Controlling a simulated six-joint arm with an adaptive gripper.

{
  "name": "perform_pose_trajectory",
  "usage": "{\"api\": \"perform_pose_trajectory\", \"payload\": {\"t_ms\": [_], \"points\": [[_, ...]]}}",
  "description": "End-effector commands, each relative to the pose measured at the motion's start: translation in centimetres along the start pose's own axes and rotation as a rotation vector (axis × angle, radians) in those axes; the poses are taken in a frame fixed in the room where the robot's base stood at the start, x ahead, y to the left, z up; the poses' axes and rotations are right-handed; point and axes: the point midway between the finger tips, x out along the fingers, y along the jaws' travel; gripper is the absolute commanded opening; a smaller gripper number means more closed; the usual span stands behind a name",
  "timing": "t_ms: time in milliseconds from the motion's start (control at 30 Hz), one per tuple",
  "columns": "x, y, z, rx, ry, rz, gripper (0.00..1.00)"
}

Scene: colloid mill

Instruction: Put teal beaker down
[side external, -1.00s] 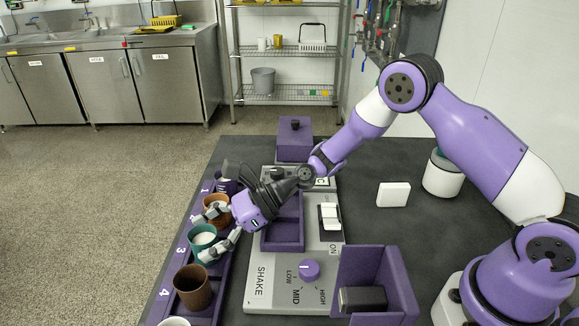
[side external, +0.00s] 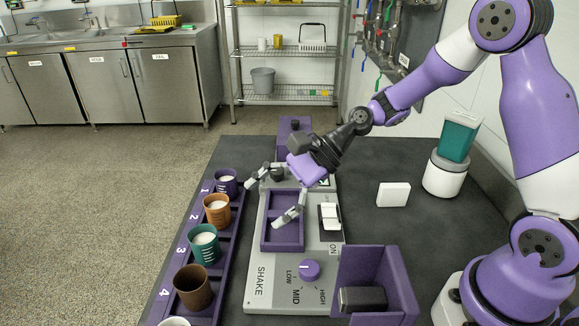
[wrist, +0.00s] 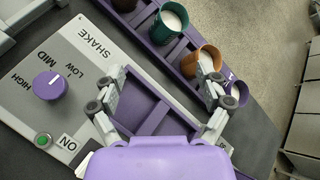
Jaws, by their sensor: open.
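The teal beaker (side external: 205,245) stands upright in the purple numbered rack (side external: 228,232), near the number 3, with white content inside. It also shows in the wrist view (wrist: 169,22). My gripper (side external: 268,200) is open and empty above the shaker's purple tray (side external: 283,235), to the right of the beaker and apart from it. In the wrist view its fingers (wrist: 158,95) are spread wide over the tray's edge.
An orange beaker (side external: 217,209), a purple beaker (side external: 227,182) and a brown beaker (side external: 193,287) stand in the same rack. The shaker panel has a purple knob (side external: 310,270). A purple open box (side external: 375,280) stands at the front right. A white block (side external: 393,194) lies on the dark bench.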

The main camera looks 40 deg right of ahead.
Motion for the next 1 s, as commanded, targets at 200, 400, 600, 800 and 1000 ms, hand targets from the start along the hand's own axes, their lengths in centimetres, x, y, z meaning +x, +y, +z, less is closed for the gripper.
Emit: {"api": "perform_pose_trajectory", "payload": {"t_ms": [200, 400, 600, 800, 1000], "points": [[-6.8, 2.0, 1.7, -0.793, 0.366, 0.189, 0.85], [-13.8, 5.3, 2.2, -1.293, 0.596, 0.436, 0.85], [-17.6, 8.0, 2.2, -1.511, 0.674, 0.599, 0.85], [-18.3, 8.7, 2.1, -1.555, 0.682, 0.638, 0.73], [-18.3, 8.6, 2.1, -1.554, 0.683, 0.636, 0.73]]}}
